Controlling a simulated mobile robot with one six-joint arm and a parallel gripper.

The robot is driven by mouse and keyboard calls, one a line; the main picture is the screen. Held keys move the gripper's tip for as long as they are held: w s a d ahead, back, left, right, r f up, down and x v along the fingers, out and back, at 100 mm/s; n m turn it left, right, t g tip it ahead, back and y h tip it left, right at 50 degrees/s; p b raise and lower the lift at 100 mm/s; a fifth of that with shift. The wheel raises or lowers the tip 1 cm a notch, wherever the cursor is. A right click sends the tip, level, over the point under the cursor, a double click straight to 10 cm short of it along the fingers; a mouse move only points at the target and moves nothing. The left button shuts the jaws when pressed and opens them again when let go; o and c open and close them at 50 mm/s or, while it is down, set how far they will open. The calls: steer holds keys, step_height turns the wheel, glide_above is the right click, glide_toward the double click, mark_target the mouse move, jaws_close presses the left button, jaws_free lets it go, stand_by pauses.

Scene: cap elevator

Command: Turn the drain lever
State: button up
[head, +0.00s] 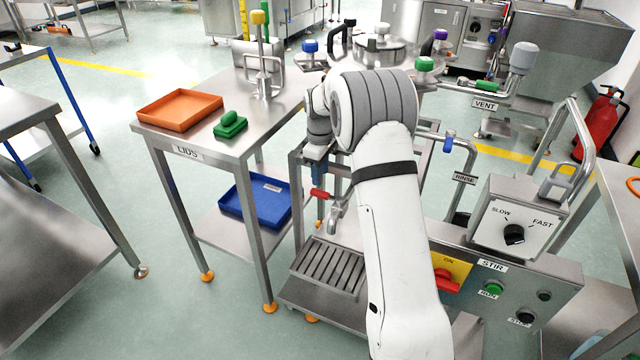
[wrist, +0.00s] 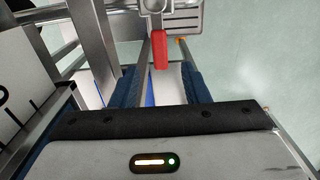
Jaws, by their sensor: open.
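The drain lever (head: 320,194) has a red handle and sits on a metal tap (head: 335,220) above a slatted drip tray (head: 328,265). In the wrist view the red lever (wrist: 159,50) points toward me. Its near end lies between the lines of my two blue fingers, close to their tips. My gripper (wrist: 160,72) is open, with a gap on each side of the lever and nothing held. In the head view my gripper (head: 319,185) points down just above the lever; the white arm hides part of it and the vessel behind.
A control box with a red ON switch (head: 447,282) and a SLOW/FAST knob (head: 514,235) stands to the right. The lids table (head: 240,140) on the left bears an orange tray (head: 180,111); a blue bin (head: 256,201) is on its lower shelf. Frame posts stand close beside my gripper.

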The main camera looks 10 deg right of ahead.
mark_target(321, 192)
step_height(321, 192, down, 7)
steer(key=shift+r+b, duration=0.2)
steer(key=shift+b, duration=0.35)
jaws_close()
stand_by(0.3)
